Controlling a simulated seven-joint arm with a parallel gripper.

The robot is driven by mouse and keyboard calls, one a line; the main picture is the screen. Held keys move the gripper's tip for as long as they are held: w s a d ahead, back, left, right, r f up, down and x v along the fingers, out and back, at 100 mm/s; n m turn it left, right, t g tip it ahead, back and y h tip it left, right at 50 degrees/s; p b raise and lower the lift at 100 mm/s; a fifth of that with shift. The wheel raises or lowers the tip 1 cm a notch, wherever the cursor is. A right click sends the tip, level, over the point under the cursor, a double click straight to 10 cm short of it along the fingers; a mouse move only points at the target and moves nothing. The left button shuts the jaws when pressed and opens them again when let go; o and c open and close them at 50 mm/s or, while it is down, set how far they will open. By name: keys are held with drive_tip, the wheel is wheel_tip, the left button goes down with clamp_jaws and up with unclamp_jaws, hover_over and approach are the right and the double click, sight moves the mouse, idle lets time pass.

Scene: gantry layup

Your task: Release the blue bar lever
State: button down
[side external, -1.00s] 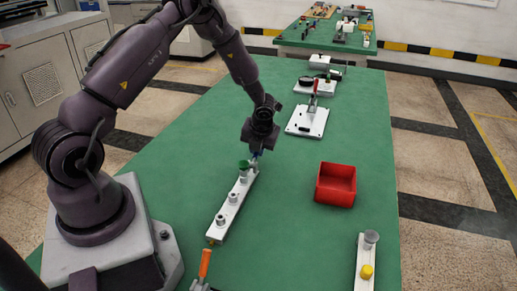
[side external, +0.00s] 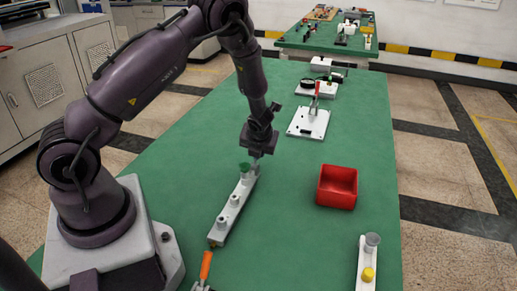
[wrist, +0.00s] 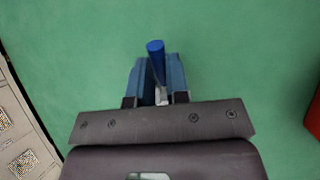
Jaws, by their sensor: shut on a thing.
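The blue bar lever (wrist: 155,47) shows in the wrist view as a blue rounded handle between the two blue fingers of my gripper (wrist: 158,78). The fingers are shut on it, and a pale metal part shows just below the blue. In the side external view my gripper (side external: 257,156) is low over the far end of the pale bar (side external: 233,208). The lever is hidden there by my gripper.
An orange-handled clamp (side external: 206,265) stands at the bar's near end. A red tray (side external: 337,187) is to the right. A white plate with a red-handled clamp (side external: 308,123) lies behind. A bar with a yellow knob (side external: 367,268) is near right. Green table between is clear.

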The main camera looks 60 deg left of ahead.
drive_tip(key=c, duration=1.1)
unclamp_jaws()
drive_tip(key=v, duration=1.3)
drive_tip(key=shift+a, duration=0.15)
